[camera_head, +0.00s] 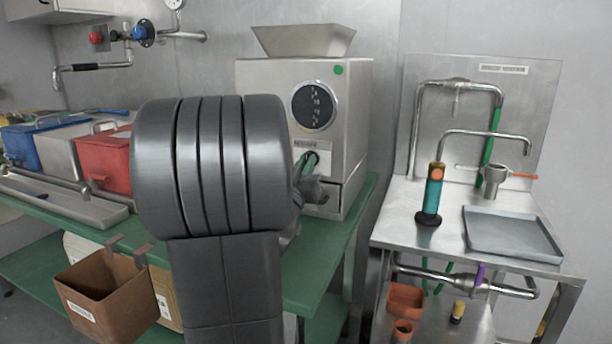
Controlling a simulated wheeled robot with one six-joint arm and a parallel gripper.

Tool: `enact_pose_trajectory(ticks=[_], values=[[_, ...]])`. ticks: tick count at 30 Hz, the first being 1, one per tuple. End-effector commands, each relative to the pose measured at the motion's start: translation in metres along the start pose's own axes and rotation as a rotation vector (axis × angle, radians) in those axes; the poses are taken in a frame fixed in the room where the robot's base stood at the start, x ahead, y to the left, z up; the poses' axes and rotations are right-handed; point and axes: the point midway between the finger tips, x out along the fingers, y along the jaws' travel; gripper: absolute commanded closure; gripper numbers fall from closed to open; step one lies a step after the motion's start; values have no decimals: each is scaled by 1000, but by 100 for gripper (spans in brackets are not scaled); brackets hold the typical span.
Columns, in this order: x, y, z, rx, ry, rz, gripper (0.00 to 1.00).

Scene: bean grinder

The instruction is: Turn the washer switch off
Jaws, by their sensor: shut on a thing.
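A boxy steel machine (270,78) with a hopper on top stands on the green bench. Its front has a round black dial (315,104), a green dot and a small label too small to read. My large dark arm covers its lower left front. My gripper (312,182) is mostly hidden behind that arm, close to the machine's lower front. It is shut on a small part there; a green piece with a dark rim (307,161) shows just above it. I cannot make out the switch's position or which thing is the washer.
Right, a steel stand (395,215) bears pipes, a teal-and-orange cylinder (432,194) and a grey tray (510,236); a purple lever (480,275) is below. Left, red (104,160) and blue bins stand on the bench; a brown box (105,292) hangs in front.

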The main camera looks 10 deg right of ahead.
Motion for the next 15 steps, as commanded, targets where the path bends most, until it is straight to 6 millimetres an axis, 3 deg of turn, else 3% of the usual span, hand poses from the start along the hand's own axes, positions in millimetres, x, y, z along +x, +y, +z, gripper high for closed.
enact_pose_trajectory(ticks=[15], values=[[0,0,0,116,-1,48,100]])
